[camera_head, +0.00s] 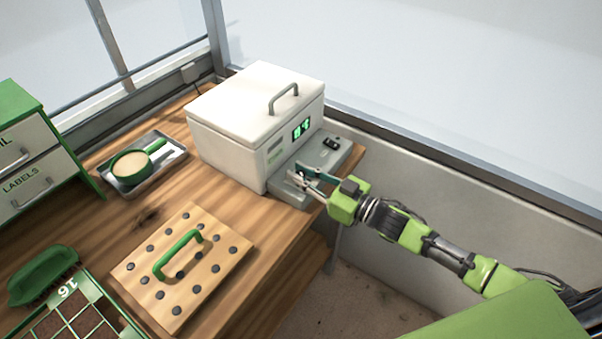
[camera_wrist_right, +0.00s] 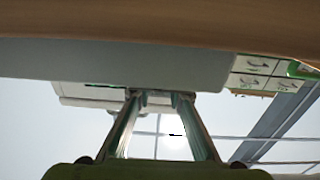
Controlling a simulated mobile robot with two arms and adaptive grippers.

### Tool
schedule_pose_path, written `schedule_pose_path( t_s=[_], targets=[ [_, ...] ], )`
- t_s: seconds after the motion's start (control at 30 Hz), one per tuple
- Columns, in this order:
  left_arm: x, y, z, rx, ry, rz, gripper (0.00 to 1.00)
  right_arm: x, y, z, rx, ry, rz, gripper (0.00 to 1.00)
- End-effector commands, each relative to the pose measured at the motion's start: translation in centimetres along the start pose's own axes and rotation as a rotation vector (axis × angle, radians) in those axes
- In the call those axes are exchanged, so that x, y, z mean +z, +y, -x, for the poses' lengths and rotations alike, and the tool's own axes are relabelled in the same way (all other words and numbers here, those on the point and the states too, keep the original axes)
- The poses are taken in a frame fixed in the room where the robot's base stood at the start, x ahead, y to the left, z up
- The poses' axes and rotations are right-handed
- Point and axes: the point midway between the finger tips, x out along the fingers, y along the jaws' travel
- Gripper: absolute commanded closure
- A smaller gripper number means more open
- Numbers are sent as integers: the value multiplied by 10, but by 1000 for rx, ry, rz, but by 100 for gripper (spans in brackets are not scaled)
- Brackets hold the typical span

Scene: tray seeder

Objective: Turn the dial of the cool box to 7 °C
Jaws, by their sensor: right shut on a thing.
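The white cool box (camera_head: 228,128) stands at the back right of the wooden bench, its lid closed with a grey handle on top. Its front has a lit green display (camera_head: 301,129); I cannot read the digits for sure. A grey control ledge (camera_head: 328,155) runs along the foot of that front. My right gripper (camera_head: 297,172) is at the ledge's near end, shut on the dial, which its fingers hide. My left gripper is not in view.
A dibber board with a green handle (camera_head: 124,268), a green brush (camera_head: 42,272) and a seed tray (camera_head: 96,293) lie nearer on the bench. A metal tray (camera_head: 172,157) with a green-handled sieve (camera_head: 130,165) sits left of the box. A drawer unit (camera_head: 25,150) stands far left.

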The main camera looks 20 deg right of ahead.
Motion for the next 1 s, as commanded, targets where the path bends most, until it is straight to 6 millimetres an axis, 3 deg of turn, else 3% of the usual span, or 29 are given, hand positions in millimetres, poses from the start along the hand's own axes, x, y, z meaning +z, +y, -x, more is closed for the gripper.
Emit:
schedule_pose_path(
  t_s=[0.37, 0.9, 0.93, 1.0],
  targets=[
    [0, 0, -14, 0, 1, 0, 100, 0, 2, -1, -152, 2, 3, 100],
    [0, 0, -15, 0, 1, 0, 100, -2, 0, -2, -174, 4, 1, 100],
    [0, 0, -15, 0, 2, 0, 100, -2, 0, -2, -174, 4, 1, 75],
    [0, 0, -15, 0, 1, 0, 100, -2, 0, -2, -174, 4, 1, 65]
  ],
)
